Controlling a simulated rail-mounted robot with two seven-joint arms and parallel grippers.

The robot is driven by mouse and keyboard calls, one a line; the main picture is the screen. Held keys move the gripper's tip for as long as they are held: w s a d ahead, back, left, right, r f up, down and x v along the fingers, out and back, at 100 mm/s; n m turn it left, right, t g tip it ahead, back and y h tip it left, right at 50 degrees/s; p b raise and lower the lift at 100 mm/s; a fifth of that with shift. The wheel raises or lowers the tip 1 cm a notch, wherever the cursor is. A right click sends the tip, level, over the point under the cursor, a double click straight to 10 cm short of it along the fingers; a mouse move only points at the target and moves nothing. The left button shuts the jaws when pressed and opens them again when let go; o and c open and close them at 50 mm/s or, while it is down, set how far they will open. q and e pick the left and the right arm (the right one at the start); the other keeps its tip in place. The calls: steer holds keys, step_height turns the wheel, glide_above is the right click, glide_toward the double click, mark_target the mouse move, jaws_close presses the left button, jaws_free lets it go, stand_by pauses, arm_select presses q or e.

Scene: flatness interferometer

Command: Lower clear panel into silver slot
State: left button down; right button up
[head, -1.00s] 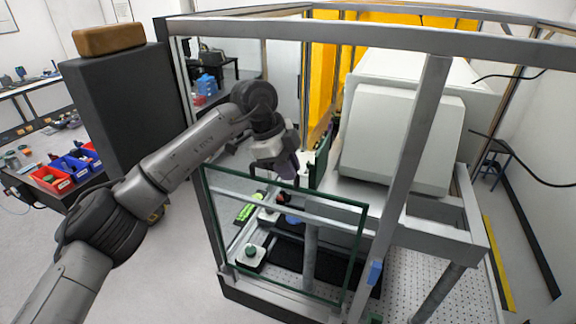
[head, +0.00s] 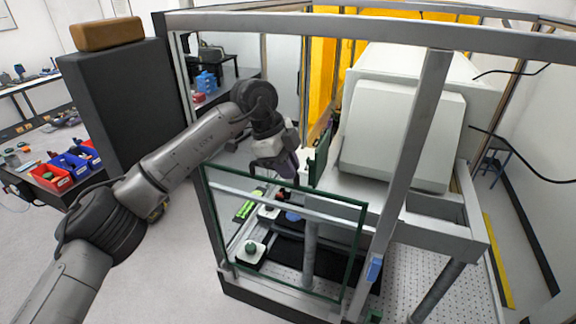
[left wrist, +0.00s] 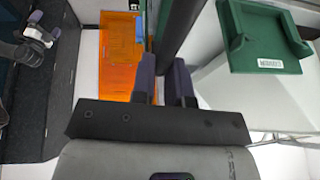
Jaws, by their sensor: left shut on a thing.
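The clear panel (head: 330,228) has dark green edges and stands upright at the near side of the silver-framed enclosure. My left gripper (head: 288,174) is at the middle of its top edge. In the left wrist view the dark fingers of my left gripper (left wrist: 164,75) are shut on either side of a thin dark bar, which appears to be the panel's edge. A silver rail (head: 285,292) runs along the panel's lower edge. I cannot tell whether that edge is in the slot or just above it. My right gripper is not in view.
A silver post (head: 415,150) stands right of the panel. A large white housing (head: 405,130) is behind it. A green tray marked MIRRORS (left wrist: 262,45) is close to the gripper's right in the wrist view. A black cabinet (head: 118,110) stands at left.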

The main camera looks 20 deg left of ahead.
mark_target(289, 184)
arm_select(q)
steer(key=shift+f+b, duration=0.85)
steer(key=shift+f, duration=0.45)
steer(key=shift+s+f+b, duration=0.15)
steer(key=shift+f+b, duration=0.3)
steer(key=shift+f, duration=0.4)
